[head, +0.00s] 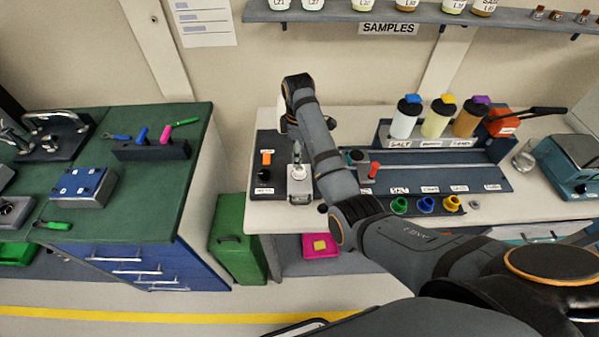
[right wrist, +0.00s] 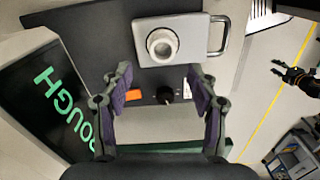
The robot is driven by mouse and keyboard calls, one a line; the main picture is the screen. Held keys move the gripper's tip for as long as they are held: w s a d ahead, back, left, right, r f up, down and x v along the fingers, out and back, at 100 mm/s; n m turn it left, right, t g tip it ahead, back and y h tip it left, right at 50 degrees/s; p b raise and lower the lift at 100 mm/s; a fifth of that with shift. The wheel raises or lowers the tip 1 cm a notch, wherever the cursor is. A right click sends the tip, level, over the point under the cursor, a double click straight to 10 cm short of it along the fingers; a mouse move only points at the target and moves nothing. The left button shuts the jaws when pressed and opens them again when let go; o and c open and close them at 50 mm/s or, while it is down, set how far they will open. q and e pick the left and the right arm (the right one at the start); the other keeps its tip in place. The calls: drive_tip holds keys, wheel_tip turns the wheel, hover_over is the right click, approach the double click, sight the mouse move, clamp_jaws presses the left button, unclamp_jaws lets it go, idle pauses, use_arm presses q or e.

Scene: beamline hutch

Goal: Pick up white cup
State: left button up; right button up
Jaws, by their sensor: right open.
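I cannot make out a white cup for certain. In the right wrist view a round white piece with a hollow middle (right wrist: 163,45) sits on a light grey block (right wrist: 196,32) with a metal handle; I cannot tell whether it is a cup. The block also shows in the head view (head: 300,188). My right gripper (right wrist: 162,84) is open and empty, short of the block.
An orange switch (right wrist: 134,90) and a black knob (right wrist: 165,95) sit near the block. Green (head: 399,205), blue (head: 425,204) and yellow (head: 451,203) cups stand on the bench. Capped bottles (head: 405,118) and a clear beaker (head: 524,157) stand farther right. A green bench (head: 110,215) is left.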

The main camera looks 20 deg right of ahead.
drive_tip(key=shift+w+f, duration=0.1)
drive_tip(key=shift+f, duration=0.65)
drive_tip(key=shift+s+f+p, duration=0.2)
drive_tip(key=shift+f+p, duration=0.15)
drive_tip(key=shift+p, duration=0.1)
wheel_tip(320, 180, down, 4)
drive_tip(key=shift+s+a+p, duration=0.1)
drive_tip(key=shift+p, duration=0.55)
drive_tip(key=shift+f, duration=0.3)
clamp_jaws()
